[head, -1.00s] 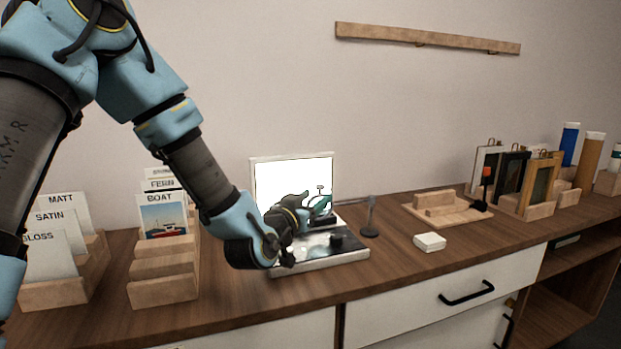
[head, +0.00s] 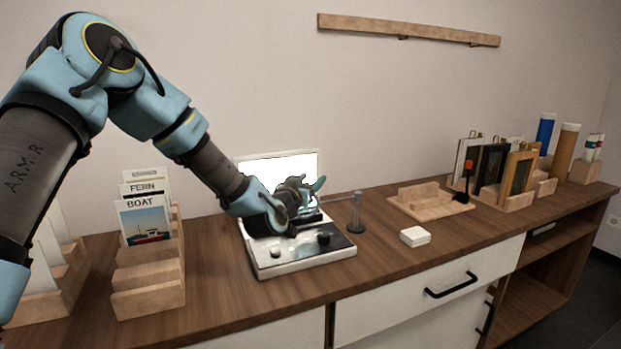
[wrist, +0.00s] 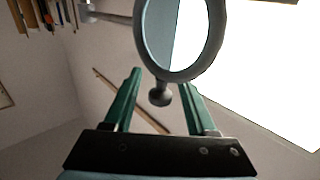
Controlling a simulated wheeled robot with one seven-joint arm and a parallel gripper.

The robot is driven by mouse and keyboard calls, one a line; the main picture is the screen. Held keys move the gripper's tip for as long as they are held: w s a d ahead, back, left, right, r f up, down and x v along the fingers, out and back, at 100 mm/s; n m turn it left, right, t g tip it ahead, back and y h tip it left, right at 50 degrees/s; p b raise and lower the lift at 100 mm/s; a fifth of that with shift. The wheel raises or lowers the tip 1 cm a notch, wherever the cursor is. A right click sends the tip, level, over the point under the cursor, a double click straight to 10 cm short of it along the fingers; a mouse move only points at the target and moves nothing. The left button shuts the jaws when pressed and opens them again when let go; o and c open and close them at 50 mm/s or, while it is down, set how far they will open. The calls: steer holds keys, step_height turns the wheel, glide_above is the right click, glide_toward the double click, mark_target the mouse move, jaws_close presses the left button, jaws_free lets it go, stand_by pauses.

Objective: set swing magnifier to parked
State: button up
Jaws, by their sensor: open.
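The swing magnifier's dark post (head: 357,214) stands at the right end of the light box (head: 308,265). A thin arm runs left from its top towards my gripper (head: 312,190), which hides the lens in the head view. In the wrist view the grey lens ring (wrist: 180,76) lies just beyond my gripper (wrist: 161,80). A small round knob (wrist: 160,96) on a short stem below the ring sits between the two green fingers. The fingers are open, with gaps visible on both sides of the knob.
A bright panel (head: 270,166) stands upright behind my gripper. Card racks (head: 147,300) are at left; a white box (head: 415,236), wooden stand (head: 433,211) and framed pieces are at right.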

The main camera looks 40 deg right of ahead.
steer(key=shift+d, duration=0.15)
steer(key=shift+c, duration=0.3)
jaws_close()
stand_by(1.1)
